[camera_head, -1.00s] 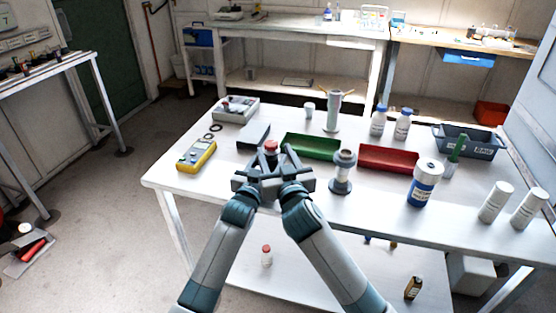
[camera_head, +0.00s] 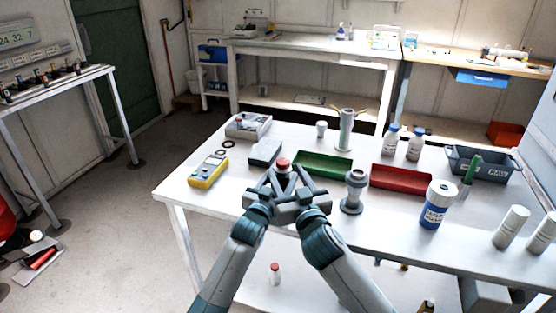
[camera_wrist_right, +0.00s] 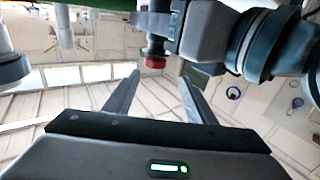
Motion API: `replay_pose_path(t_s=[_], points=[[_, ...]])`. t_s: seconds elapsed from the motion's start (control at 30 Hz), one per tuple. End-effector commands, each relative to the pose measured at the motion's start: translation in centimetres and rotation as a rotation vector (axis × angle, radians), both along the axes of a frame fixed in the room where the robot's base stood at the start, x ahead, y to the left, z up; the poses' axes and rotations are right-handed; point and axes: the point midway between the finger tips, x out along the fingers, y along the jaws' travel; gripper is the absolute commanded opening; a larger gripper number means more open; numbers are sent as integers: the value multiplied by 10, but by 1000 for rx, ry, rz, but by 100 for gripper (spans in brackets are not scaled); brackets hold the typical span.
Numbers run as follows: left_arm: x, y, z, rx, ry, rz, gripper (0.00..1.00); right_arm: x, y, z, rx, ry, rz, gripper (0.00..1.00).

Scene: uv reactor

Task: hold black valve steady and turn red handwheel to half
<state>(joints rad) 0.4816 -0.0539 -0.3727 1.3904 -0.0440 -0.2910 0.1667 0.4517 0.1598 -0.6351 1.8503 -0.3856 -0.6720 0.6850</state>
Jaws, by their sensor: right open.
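The red handwheel (camera_head: 283,163) shows just beyond my two grippers, which are close together over the near part of the table. In the right wrist view the red handwheel (camera_wrist_right: 155,62) is at the end of the small black valve (camera_wrist_right: 155,46). My right gripper (camera_wrist_right: 157,78) is open, its fingers spread on either side of the handwheel, with no clear contact. My left gripper (camera_wrist_right: 150,22) is beside the black valve; its fingers overlap the valve, so whether they are shut on it is hidden. In the head view both grippers cover most of the valve.
A grey flanged pipe piece (camera_head: 354,190) stands close to the right of my grippers. Behind are a green tray (camera_head: 322,166) and a red tray (camera_head: 400,179). A yellow meter (camera_head: 208,170) lies to the left. The table's front left corner (camera_head: 172,195) is bare.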

Motion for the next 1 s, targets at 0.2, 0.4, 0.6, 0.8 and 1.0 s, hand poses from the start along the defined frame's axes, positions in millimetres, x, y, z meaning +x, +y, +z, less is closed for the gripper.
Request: replay_pose_path(t_s=[0.2,0.4,0.6,0.8,1.0], points=[[0,0,0,0,0,0,23,5,-3,3,-14,-22,127,51],[0,0,0,0,0,0,23,8,-16,-1,-16,-8,233,51],[0,0,0,0,0,0,23,9,-31,-5,-10,20,291,51],[0,0,0,0,0,0,23,9,-36,-8,-4,32,309,51],[0,0,0,0,0,0,23,9,-35,-7,-4,32,309,51]])
